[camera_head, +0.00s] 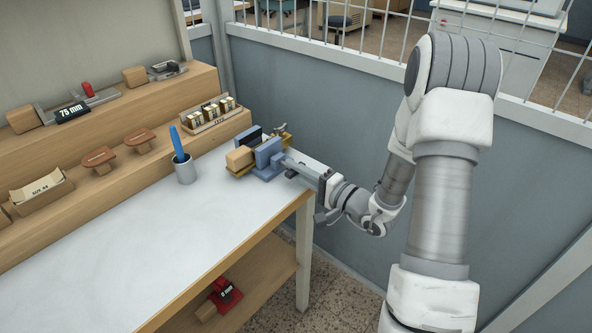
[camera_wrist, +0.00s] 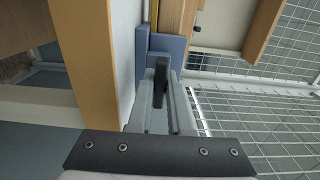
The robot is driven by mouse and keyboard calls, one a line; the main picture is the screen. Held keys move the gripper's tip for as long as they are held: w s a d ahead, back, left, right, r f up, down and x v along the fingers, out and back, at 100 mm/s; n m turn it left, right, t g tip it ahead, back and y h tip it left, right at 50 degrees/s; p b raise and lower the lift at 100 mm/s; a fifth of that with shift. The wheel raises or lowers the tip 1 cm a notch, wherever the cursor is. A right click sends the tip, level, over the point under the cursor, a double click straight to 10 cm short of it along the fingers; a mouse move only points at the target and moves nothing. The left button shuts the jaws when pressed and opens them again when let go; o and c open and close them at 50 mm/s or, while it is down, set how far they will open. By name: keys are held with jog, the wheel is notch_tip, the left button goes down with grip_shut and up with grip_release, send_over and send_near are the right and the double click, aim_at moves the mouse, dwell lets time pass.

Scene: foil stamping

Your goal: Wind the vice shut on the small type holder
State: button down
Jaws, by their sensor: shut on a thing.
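The blue vice (camera_head: 268,152) stands at the far right corner of the white bench. A holder with a wooden block handle (camera_head: 240,158) and brass parts sits at the vice; whether the jaws touch it I cannot tell. My gripper (camera_head: 291,163) reaches in from the right at the vice's near end. In the wrist view my gripper (camera_wrist: 161,98) is shut on a dark vice handle (camera_wrist: 161,72) standing between its fingers, in front of the blue vice body (camera_wrist: 168,44). The handle is hidden in the head view.
A grey cup (camera_head: 186,172) with a blue tool stands left of the vice. A tray of brass type (camera_head: 209,115) sits on the step behind. The wall (camera_head: 340,115) is close behind my arm. The bench's front middle is clear.

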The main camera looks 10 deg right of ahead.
jog(key=shift+m, duration=0.3)
jog(key=m, duration=0.5)
jog(key=m+p, duration=0.2)
jog(key=m, duration=0.3)
jog(key=shift+r+m+p, duration=0.1)
jog(key=shift+m+p, duration=0.2)
jog(key=shift+p, duration=0.05)
jog(key=m+p, duration=0.3)
jog(key=m, duration=0.1)
jog(key=shift+m, duration=0.3)
jog(key=shift+m+p, duration=1.4)
jog(key=shift+m, duration=0.8)
jog(key=c, duration=1.1)
grip_release()
jog(key=shift+s, duration=0.1)
